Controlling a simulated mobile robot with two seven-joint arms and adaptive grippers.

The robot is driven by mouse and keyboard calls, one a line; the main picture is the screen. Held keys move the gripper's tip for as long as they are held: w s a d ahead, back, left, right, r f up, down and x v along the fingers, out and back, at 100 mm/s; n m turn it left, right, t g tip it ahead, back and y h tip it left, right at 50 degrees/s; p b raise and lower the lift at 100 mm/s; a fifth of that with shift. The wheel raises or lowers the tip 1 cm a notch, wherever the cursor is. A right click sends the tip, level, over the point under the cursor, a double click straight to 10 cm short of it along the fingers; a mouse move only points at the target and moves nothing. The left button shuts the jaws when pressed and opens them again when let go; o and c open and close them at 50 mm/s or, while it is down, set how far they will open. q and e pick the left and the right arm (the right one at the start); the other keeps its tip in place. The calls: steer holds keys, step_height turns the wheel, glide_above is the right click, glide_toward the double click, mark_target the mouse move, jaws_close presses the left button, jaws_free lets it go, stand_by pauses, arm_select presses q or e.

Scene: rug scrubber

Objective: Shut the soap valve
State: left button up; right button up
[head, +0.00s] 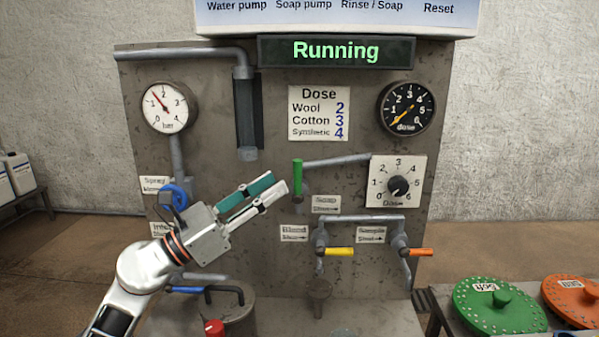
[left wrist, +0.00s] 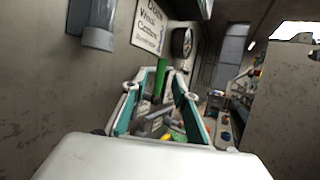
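The soap valve's green handle (head: 297,175) stands upright on the panel, beside a small label (head: 326,204) that seems to read "Soap" with an arrow pointing right. My left gripper (head: 276,183) is just left of the handle, with its teal-padded fingers apart and pointing up and right toward it. In the left wrist view the green handle (left wrist: 161,78) shows in the gap between the open fingers, near or beyond their tips. I see no contact. My right gripper is in neither view.
A yellow handle (head: 340,252) and an orange handle (head: 420,252) lie level below. A dose dial (head: 398,186) is to the right. A blue valve wheel (head: 173,196) is behind my left wrist. A "Running" display (head: 336,51) is above. Green lid (head: 499,308) at lower right.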

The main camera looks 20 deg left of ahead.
mark_target(298, 192)
arm_select(q)
steer(key=p+x, duration=0.1)
steer(key=x, duration=0.5)
steer(key=shift+s+r, duration=0.15)
steer(key=shift+r, duration=0.05)
steer(key=shift+w+d+r, duration=0.15)
steer(key=shift+w+d, duration=0.25)
steer(key=shift+w, duration=0.1)
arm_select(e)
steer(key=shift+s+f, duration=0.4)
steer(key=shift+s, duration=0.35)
arm_select(q)
jaws_close()
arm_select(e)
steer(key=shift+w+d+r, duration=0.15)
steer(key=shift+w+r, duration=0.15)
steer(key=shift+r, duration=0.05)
